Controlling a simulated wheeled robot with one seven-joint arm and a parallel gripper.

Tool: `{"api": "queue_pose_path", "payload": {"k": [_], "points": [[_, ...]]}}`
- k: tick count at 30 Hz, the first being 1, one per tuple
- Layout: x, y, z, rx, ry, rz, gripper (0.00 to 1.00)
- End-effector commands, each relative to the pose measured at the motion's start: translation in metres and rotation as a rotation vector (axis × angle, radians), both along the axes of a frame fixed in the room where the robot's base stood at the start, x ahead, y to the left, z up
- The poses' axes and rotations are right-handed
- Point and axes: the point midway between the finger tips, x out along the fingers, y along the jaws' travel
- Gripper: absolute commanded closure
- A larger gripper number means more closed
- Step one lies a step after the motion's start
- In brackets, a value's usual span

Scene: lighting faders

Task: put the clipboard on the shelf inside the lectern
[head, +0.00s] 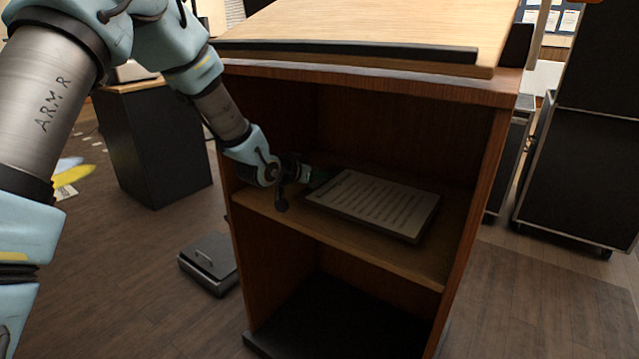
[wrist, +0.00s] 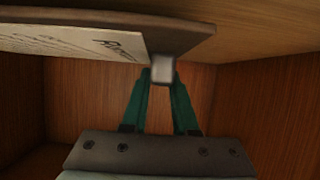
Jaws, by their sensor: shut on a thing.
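The clipboard (head: 376,203) with a printed white sheet is inside the lectern (head: 477,180), at the height of its shelf (head: 335,243). In the head view it looks flat, on or just above the shelf; I cannot tell if it touches. My gripper (head: 312,180) reaches into the lectern from the left and is shut on the clipboard's left end. In the wrist view the green fingers of my gripper (wrist: 162,85) close at the metal clip of the clipboard (wrist: 180,45). The fingertips are partly hidden behind the clip.
The lower compartment (head: 340,310) looks empty. A dark cabinet (head: 160,145) and a grey case (head: 210,263) stand at left. Black cases (head: 575,170) stand at right.

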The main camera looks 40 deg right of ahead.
Motion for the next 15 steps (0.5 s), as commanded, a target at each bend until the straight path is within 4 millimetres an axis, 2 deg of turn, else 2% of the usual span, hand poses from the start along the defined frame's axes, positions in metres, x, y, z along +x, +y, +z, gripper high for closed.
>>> {"api": "queue_pose_path", "payload": {"k": [1,4,15], "points": [[-0.001,-0.001,-0.009,0.001,0.002,0.000,1.00],[-0.001,-0.001,-0.021,0.000,0.001,0.000,1.00],[0.000,-0.001,-0.026,-0.002,0.000,0.000,1.00]]}}
